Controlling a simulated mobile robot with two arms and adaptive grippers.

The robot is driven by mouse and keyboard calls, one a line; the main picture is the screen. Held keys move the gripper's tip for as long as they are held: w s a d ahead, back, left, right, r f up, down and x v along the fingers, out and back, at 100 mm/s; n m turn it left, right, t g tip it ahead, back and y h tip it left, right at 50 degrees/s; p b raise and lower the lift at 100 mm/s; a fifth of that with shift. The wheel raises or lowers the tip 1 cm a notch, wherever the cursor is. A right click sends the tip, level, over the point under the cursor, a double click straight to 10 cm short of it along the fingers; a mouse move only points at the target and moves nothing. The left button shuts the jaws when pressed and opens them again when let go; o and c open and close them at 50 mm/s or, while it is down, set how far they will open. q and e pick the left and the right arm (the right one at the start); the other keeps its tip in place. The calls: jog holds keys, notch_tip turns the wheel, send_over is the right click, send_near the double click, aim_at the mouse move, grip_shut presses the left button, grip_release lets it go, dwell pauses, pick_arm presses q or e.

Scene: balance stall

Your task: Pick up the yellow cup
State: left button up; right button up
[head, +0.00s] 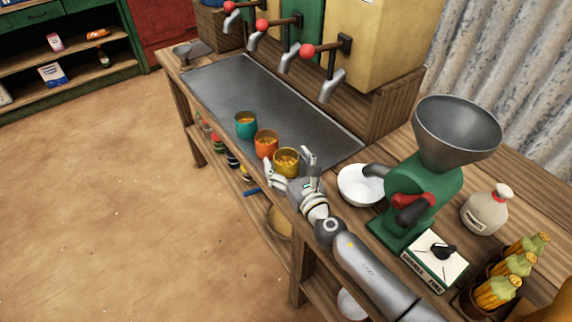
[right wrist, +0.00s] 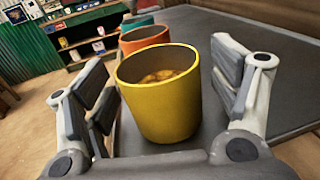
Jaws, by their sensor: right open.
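The yellow cup (head: 286,163) stands upright on the dark metal tray (head: 225,83), near its front right end. In the right wrist view the yellow cup (right wrist: 160,100) is large, with small orange-brown contents inside. My right gripper (head: 291,170) is open, with one finger on each side of the yellow cup; in the right wrist view its fingers (right wrist: 165,95) stand apart from the cup walls, with a clear gap on the right. The gap on the left is narrower. My left gripper is not in view.
An orange cup (head: 266,144) stands close behind the yellow one, and a teal cup (head: 246,125) beyond it. A white bowl (head: 352,190) and a green grinder (head: 425,190) stand to the right. Taps with red knobs (head: 307,50) hang over the tray's back.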

jog(key=shift+c, duration=0.4)
jog(key=c, duration=1.1)
jog(key=shift+w+d+r, duration=0.1)
jog(key=shift+r, duration=0.05)
